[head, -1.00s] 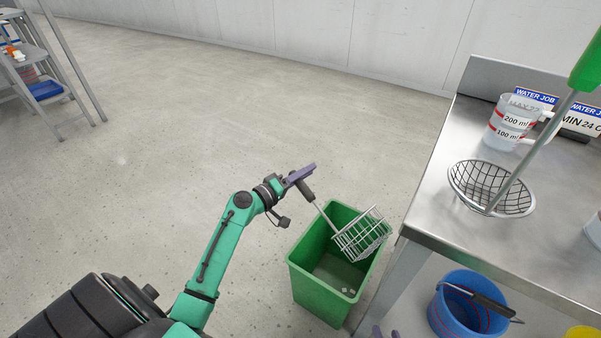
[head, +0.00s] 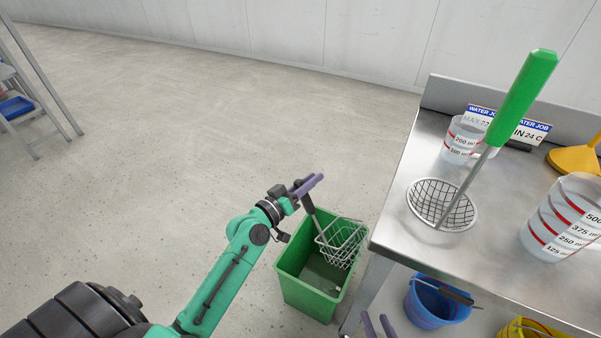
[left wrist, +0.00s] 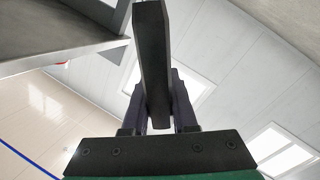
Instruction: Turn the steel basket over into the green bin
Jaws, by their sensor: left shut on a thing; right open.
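The steel basket (head: 342,243) is a small wire basket with a dark handle. It hangs tilted over the mouth of the green bin (head: 312,301), partly inside its rim outline. My left gripper (head: 306,186) is shut on the handle, above the bin's back edge. In the left wrist view the dark handle (left wrist: 152,60) stands between the fingers. I see nothing in the basket. A small pale bit lies low in the bin; part of the bin's inside is hidden by the basket. My right gripper (head: 376,320) shows at the bottom edge, open and empty, right of the bin.
A steel table (head: 405,236) stands close right of the bin. It carries a round strainer (head: 441,205) with a green handle, measuring jugs (head: 565,222) and a yellow funnel (head: 575,159). Under it are a blue bucket (head: 432,308) and a yellow one (head: 520,328).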

